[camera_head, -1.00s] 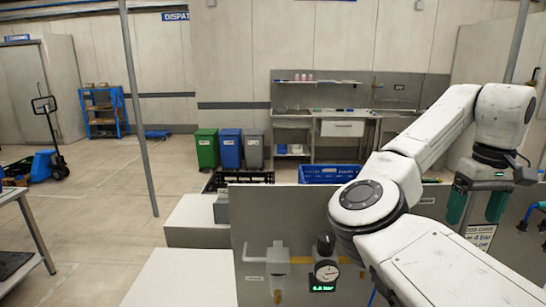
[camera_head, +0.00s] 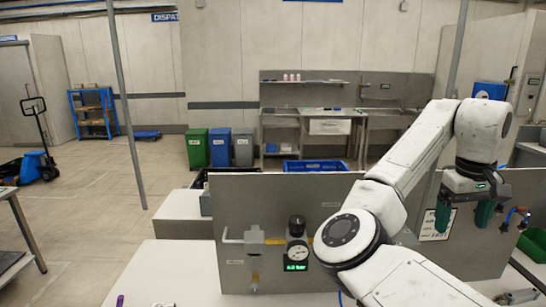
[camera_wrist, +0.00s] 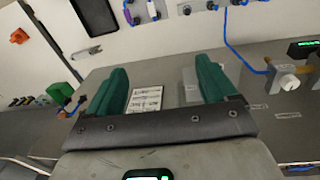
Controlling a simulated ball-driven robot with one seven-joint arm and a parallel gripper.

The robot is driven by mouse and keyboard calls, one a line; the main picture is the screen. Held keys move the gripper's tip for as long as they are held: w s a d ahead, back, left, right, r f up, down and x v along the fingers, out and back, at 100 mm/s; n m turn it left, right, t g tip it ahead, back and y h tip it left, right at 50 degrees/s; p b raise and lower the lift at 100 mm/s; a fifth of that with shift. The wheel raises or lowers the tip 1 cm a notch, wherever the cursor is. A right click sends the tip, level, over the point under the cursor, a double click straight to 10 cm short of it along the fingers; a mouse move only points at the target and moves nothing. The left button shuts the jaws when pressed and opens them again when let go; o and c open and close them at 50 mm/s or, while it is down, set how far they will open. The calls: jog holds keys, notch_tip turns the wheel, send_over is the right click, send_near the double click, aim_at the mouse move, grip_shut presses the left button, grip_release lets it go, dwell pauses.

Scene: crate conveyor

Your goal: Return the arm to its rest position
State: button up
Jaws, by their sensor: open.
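My gripper (camera_head: 463,216) hangs at the end of my raised white arm on the right of the head view, in front of the grey panel. Its two green fingers point down there and are spread apart. In the wrist view my gripper (camera_wrist: 163,85) is open, with nothing between the fingers. A white label (camera_wrist: 145,99) on the grey panel shows beyond the gap between the fingers. The fingers look apart from the panel, but the exact distance is hard to tell.
The grey panel (camera_head: 240,205) carries a gauge with a green display (camera_head: 296,266) left of my arm. A blue crate (camera_head: 315,166) stands behind the panel. A white surface (camera_head: 165,270) lies at the front left. Green, blue and grey bins (camera_head: 197,148) stand farther back, with open floor to their left.

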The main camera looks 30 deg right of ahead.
jog(key=w+a+f+n+t+h, duration=0.25)
jog(key=a+f, duration=0.25)
jog(key=f, duration=0.4)
jog(key=w+a+f+n+t+h, duration=0.1)
jog(key=w+a+f+h, duration=0.2)
jog(key=a+f, duration=0.35)
jog(key=s+a+f+n+t+y, duration=0.1)
jog(key=s+a+f+y, duration=0.15)
jog(key=a+f, duration=0.4)
jog(key=s+a+f+n+y, duration=0.1)
jog(key=s+a+f+y, duration=0.15)
jog(key=a, duration=0.65)
jog(key=s+a+f+n+t+y, duration=0.1)
jog(key=s+a+f+y, duration=0.15)
jog(key=a+f, duration=0.45)
jog(key=s+d+f+g+h+b, duration=0.1)
jog(key=s+f+g+b, duration=0.3)
jog(key=s+f, duration=0.5)
jog(key=shift+s+b, duration=0.3)
jog(key=shift+s, duration=0.3)
jog(key=shift+f+m, duration=0.1)
jog(key=shift+m, duration=0.15)
